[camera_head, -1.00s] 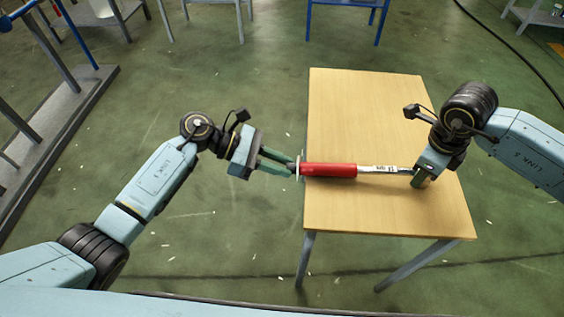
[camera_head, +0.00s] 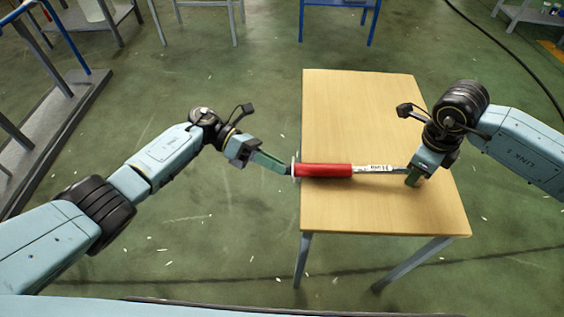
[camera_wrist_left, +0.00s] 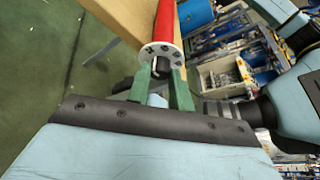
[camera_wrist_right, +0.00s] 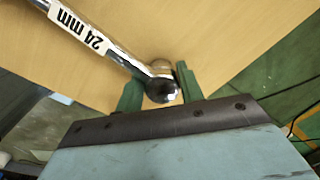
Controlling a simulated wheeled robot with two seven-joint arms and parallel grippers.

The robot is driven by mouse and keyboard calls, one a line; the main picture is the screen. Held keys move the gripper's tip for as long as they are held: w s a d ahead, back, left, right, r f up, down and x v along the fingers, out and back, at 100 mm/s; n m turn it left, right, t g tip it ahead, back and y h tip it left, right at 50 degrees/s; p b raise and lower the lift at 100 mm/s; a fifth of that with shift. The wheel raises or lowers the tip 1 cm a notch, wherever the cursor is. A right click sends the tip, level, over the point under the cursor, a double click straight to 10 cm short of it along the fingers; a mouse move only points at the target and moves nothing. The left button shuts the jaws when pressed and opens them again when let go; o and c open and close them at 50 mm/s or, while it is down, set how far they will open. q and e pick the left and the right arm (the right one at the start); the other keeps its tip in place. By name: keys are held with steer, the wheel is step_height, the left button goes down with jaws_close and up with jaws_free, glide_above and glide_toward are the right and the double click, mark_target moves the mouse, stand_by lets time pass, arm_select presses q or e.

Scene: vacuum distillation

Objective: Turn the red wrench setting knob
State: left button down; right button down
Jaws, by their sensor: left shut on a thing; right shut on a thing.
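The red wrench (camera_head: 325,170) lies level across the wooden table, with its red handle to the left and its metal shaft to the right. The shaft bears a "24 mm" label in the right wrist view (camera_wrist_right: 80,29). The setting knob (camera_wrist_left: 160,67) is a small dark piece at the handle's end, in front of a pale disc with holes (camera_wrist_left: 174,52). My left gripper (camera_head: 288,169) is shut on the knob, just off the table's left edge. My right gripper (camera_head: 413,178) is shut on the wrench's metal head (camera_wrist_right: 162,88).
The wooden table (camera_head: 355,110) is otherwise bare, with free room behind and in front of the wrench. A grey-based frame (camera_head: 55,140) stands on the floor at the far left. Other tables stand at the back.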

arm_select(q)
steer(key=shift+d, duration=0.1)
arm_select(e)
steer(key=shift+w+d, duration=0.1)
stand_by(0.3)
arm_select(q)
steer(key=c, duration=1.2)
jaws_free()
steer(key=shift+c, duration=0.2)
steer(key=v, duration=1.2)
steer(key=shift+f, duration=0.2)
steer(key=shift+w, duration=0.1)
